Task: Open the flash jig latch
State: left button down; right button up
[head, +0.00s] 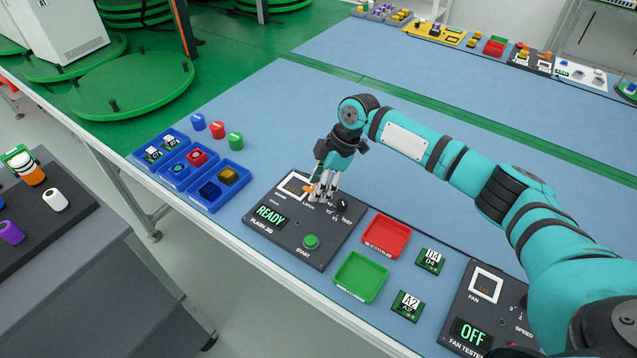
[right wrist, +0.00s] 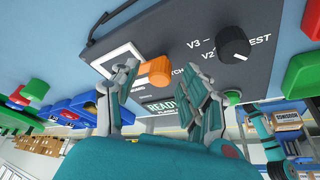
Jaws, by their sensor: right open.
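The flash jig (head: 283,239) is a dark box on the blue bench, with a green READY display (head: 270,216) and a green start button (head: 311,241). Its orange latch knob (head: 309,188) sits by a white-framed socket (head: 293,184) near the far side. My right gripper (head: 322,195) is low over the jig at the latch, pointing down. In the right wrist view, my right gripper (right wrist: 163,82) is open, with the orange latch knob (right wrist: 156,72) showing between its fingers. I cannot tell whether they touch it. My left gripper is not in view.
A black selector knob (right wrist: 234,44) is close to the right fingers. Blue bins (head: 190,172) and several coloured caps lie left of the jig. A red tray (head: 386,235), a green tray (head: 361,277), boards (head: 407,305) and a fan tester (head: 480,310) lie right. The bench behind is clear.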

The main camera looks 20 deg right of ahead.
grip_shut()
jog(key=shift+r+m+p, duration=0.2)
jog(key=shift+m+p, duration=0.2)
jog(key=shift+p, duration=0.45)
jog(key=m+t+h+p, duration=0.1)
jog(key=m+p, duration=0.3)
jog(key=p, duration=0.1)
jog(key=m+t+h+p, duration=0.1)
jog(key=m+p, duration=0.3)
jog(key=p, duration=0.1)
jog(key=m+t+h+p, duration=0.1)
jog(key=m+p, duration=0.3)
jog(key=p, duration=0.2)
jog(key=shift+s+a+r+t, duration=0.1)
jog(key=shift+s+a+t, duration=0.1)
jog(key=shift+a+t, duration=0.1)
jog(key=m+h+p, duration=0.1)
jog(key=m+p, duration=0.1)
jog(key=m, duration=0.1)
jog(key=shift+f+m+h+p, duration=0.2)
jog(key=shift+m+h+p, duration=0.4)
jog(key=shift+m, duration=0.4)
jog(key=shift+w, duration=0.1)
grip_release()
jog(key=shift+f, duration=0.1)
